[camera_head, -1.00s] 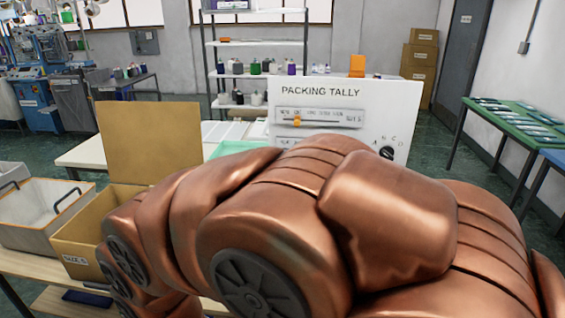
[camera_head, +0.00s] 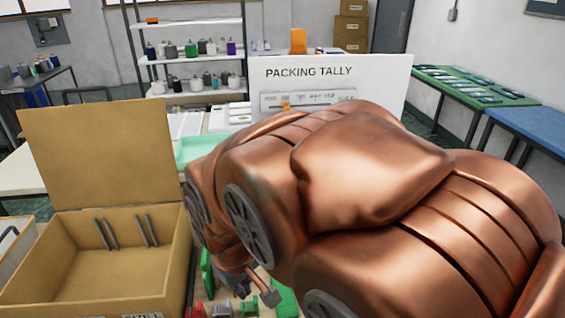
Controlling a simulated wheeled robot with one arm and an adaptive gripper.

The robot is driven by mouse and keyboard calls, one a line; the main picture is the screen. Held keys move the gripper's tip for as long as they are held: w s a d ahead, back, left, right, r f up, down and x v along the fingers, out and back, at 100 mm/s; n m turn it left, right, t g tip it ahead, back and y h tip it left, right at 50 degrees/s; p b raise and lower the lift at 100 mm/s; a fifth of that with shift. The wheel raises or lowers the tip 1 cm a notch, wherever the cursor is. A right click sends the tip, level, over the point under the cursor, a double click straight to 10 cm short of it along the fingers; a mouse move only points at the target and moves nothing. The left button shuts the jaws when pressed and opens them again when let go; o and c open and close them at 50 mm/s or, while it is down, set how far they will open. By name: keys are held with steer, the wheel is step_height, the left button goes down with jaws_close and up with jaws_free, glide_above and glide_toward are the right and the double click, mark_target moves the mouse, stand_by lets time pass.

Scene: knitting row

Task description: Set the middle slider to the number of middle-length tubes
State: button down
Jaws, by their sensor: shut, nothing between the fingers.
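The white panel marked PACKING TALLY (camera_head: 385,85) stands upright behind my arm. Its top slider shows an orange knob (camera_head: 286,106) near the left end of its scale. My copper arm hides the panel below that, including any middle slider. Several thin dark grey rods (camera_head: 104,233) lean in pairs inside the open cardboard box (camera_head: 182,250) at the left; I cannot tell whether these are the tubes, or compare their lengths. My gripper (camera_head: 258,288) shows partly at the lower middle, below my arm and right of the box. It is shut and empty, away from the panel.
Green and red items (camera_head: 222,308) lie on the table under my gripper. A pale green mat (camera_head: 200,150) and white trays lie behind the box. A shelf of bottles (camera_head: 200,55) stands at the back. A green table (camera_head: 470,88) and a blue table (camera_head: 540,125) stand right.

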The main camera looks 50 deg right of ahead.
steer(key=w+d+n+t+h+b, duration=0.2)
steer(key=w+d+n+t+h, duration=0.1)
steer(key=w+d, duration=0.7)
steer(key=w+d+r+n+t+h+b, duration=0.1)
steer(key=w+d+n+t+h+b, duration=0.1)
steer(key=w+d+t, duration=0.4)
steer(key=w+d+n+t+h+b, duration=0.2)
steer(key=w+d+n+t+h, duration=0.2)
steer(key=w+d, duration=1.2)
steer(key=shift+d+r+n+h, duration=0.4)
steer(key=shift+d+n, duration=0.4)
steer(key=shift+d, duration=4)
steer(key=shift+s+d, duration=0.1)
steer(key=shift+s, duration=0.05)
steer(key=s+d+p, duration=0.2)
steer(key=s+d, duration=0.4)
steer(key=d, duration=0.2)
steer(key=shift+w+a+f, duration=0.1)
steer(key=shift+w+a, duration=0.05)
